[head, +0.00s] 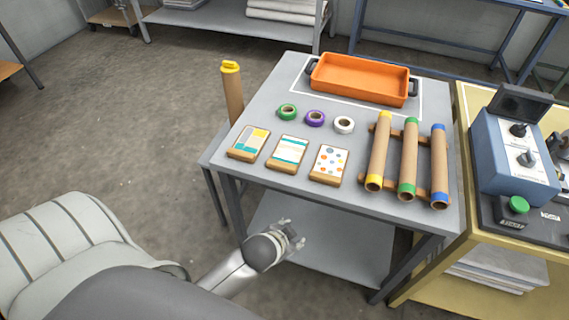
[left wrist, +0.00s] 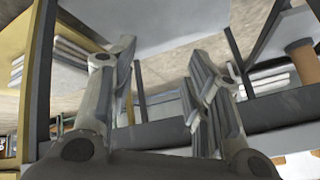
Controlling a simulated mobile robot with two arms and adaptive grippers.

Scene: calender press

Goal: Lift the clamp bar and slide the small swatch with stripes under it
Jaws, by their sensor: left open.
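The swatch with stripes (head: 287,154) is the middle one of three small swatches on wooden backings, lying flat near the front edge of the grey table. It has teal bands on white. A patchwork swatch (head: 248,144) lies to its left and a dotted swatch (head: 328,164) to its right. My left gripper (head: 290,232) is open and empty in front of the table, apart from the swatches. The left wrist view shows its spread fingers (left wrist: 160,50) with table legs behind. I cannot make out a clamp bar. My right gripper is not in view.
An orange tray (head: 361,80) stands at the back of the table, with tape rolls (head: 315,118) in front. Cardboard tubes on a rack (head: 408,164) fill the right side. A tall tube (head: 232,90) stands at the left. A blue control box (head: 513,155) is at right.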

